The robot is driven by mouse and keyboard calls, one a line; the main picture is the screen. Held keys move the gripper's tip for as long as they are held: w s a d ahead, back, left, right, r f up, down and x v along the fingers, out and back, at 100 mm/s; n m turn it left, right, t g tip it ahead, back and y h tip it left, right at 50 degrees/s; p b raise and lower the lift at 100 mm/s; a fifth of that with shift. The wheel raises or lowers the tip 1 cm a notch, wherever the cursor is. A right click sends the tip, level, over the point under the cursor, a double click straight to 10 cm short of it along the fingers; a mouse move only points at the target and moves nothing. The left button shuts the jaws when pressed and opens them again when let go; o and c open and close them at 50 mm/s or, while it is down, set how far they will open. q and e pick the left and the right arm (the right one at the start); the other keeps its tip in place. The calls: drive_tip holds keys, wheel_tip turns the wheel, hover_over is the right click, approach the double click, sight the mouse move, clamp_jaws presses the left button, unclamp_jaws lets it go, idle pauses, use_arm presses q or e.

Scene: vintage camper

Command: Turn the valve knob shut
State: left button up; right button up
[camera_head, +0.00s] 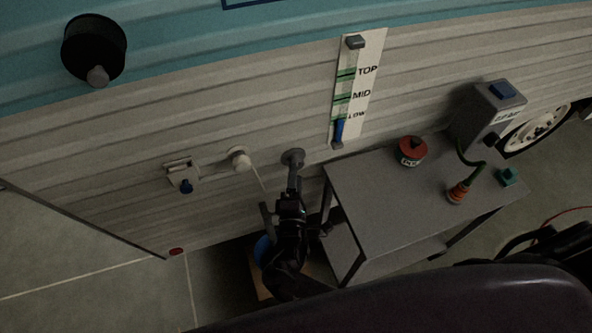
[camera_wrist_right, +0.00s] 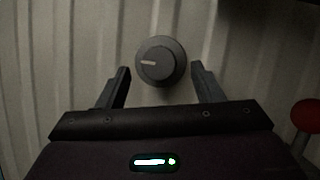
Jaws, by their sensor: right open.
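The valve knob (camera_wrist_right: 162,61) is a round grey dial with a pale line mark, set on the ribbed wall in the right wrist view. Its mark lies nearly level in that picture. My right gripper (camera_wrist_right: 160,82) is open. Its two fingers stand one on each side of the knob, with gaps visible on both sides. In the head view a round grey fitting (camera_head: 293,157), likely the same knob, shows on the camper wall just above my right gripper (camera_head: 281,196). The gripper partly covers that area. My left gripper is not in view.
A switch box (camera_head: 487,115) and level gauge (camera_head: 357,90) are nearby.

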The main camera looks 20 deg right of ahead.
drive_tip(key=v, duration=0.5)
idle(0.5)
